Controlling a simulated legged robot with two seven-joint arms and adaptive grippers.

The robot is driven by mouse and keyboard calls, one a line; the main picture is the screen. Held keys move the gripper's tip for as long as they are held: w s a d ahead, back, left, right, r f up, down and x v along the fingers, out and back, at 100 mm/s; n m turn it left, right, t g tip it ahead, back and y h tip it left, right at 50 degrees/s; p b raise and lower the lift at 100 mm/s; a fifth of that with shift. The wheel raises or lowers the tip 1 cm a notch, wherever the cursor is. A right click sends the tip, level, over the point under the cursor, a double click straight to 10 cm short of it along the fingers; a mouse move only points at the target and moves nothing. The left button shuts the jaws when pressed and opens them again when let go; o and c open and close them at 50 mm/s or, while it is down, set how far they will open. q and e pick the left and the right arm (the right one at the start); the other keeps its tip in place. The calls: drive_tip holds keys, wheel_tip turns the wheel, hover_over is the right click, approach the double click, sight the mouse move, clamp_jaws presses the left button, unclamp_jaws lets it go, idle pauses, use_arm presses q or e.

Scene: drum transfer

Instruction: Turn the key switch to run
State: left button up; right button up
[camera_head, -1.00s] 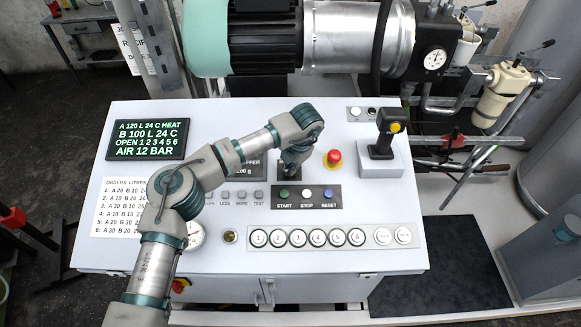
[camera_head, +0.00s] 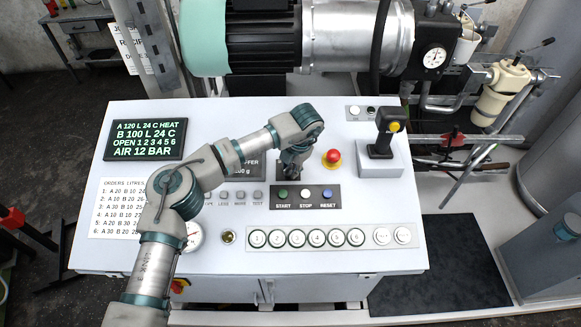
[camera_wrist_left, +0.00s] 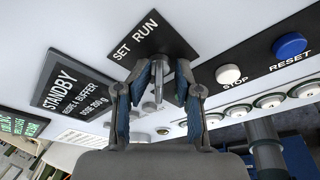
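The key switch shows in the left wrist view as a narrow metal key (camera_wrist_left: 158,82) at the edge of a dark plate (camera_wrist_left: 137,38) lettered SET and RUN. My left gripper (camera_head: 291,170) points down at this plate on the console, above the START, STOP and RESET buttons. In the left wrist view its two blue-padded fingers (camera_wrist_left: 160,95) stand on either side of the key, with a visible gap between them. I cannot tell whether a finger touches the key. In the head view the arm and gripper hide the key. My right gripper is not in view.
The sloped console (camera_head: 330,262) carries a red emergency button (camera_head: 332,156), a joystick box (camera_head: 381,158), a row of numbered round buttons (camera_head: 307,238) and a green-lettered screen (camera_head: 148,139). A motor and metal drum (camera_head: 358,37) stand close behind it.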

use_arm(q)
drive_tip(key=v, duration=1.1)
drive_tip(key=shift+r, duration=0.35)
drive_tip(key=shift+d+r, duration=0.1)
